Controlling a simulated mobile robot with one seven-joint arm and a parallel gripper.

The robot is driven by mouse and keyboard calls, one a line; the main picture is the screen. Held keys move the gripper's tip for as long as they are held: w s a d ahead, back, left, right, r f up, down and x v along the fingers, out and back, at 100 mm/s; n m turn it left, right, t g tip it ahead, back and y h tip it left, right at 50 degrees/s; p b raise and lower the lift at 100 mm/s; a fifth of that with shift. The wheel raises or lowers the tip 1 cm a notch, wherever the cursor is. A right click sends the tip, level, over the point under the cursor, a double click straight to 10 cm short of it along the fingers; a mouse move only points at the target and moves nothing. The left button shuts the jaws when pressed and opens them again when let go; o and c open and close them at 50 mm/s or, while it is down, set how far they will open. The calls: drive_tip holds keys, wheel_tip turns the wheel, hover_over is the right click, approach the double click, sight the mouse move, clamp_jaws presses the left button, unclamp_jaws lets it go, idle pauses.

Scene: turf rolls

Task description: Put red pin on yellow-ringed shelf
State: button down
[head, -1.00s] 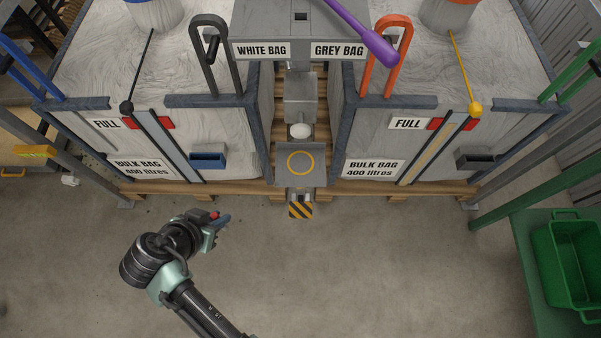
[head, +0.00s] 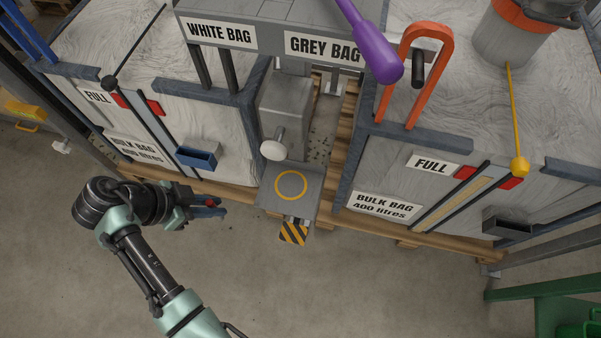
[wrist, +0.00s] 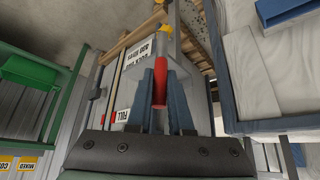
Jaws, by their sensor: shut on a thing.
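My gripper (head: 212,210) has blue fingers and is shut on the red pin (head: 210,202). In the wrist view the pin (wrist: 159,84) stands out between the two fingers (wrist: 160,100), its lower end hidden by the gripper. The yellow-ringed shelf (head: 291,185) is a small grey plate with a yellow ring on its top. It juts out between the two bulk bags, above a yellow-black striped block. The top inside the ring looks bare. My gripper is left of the shelf in the head view and a little nearer the camera, apart from it.
A white round knob (head: 273,150) on a grey post stands just behind the shelf. Bag crates flank it: the left one has a blue box (head: 197,158), the right one a yellow-knobbed lever (head: 519,165). A purple handle (head: 377,55) hangs above. The floor in front is clear.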

drive_tip(key=shift+w+d+f, duration=0.6)
drive_tip(key=shift+w+d, duration=0.75)
drive_tip(key=shift+d, duration=1.3)
drive_tip(key=shift+w+d+f, duration=0.55)
drive_tip(key=shift+w+d, duration=0.8)
drive_tip(key=shift+d, duration=1.3)
drive_tip(key=shift+w+d+f, duration=0.6)
drive_tip(key=shift+w+d, duration=0.75)
drive_tip(key=shift+d, duration=1.3)
drive_tip(key=shift+f+b, duration=0.15)
drive_tip(key=shift+b, duration=0.15)
drive_tip(key=c, duration=0.8)
unclamp_jaws()
